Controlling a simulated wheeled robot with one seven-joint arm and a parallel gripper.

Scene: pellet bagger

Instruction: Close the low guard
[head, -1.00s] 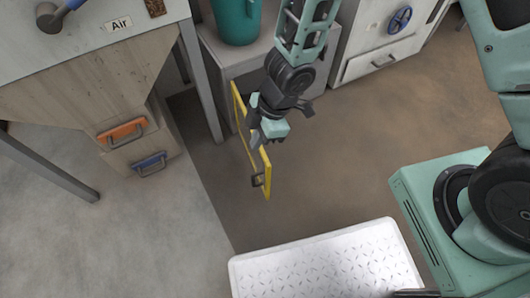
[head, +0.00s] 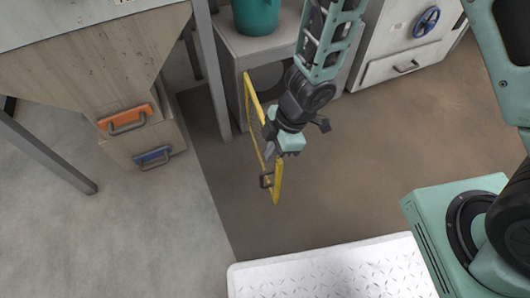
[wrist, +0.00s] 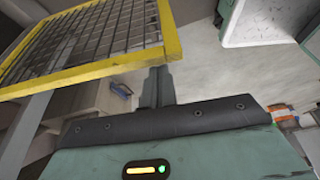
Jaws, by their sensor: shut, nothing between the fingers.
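The low guard (head: 277,185) is a yellow-framed mesh door with a dark handle (head: 266,180). In the head view it stands swung out from the grey cabinet (head: 232,62), whose round dark opening shows behind it. In the wrist view the yellow frame and grey mesh of the guard (wrist: 90,40) fill the upper left. My gripper (head: 270,153) is beside the guard's outer half, close to the frame. Its fingers (wrist: 157,85) are shut and empty. Whether they touch the guard I cannot tell.
A white tread-plate step (head: 330,270) lies in front. A teal container (head: 256,16) sits on the cabinet. A cabinet with a blue handwheel (head: 426,21) stands behind right. Brown floor right of the guard is clear.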

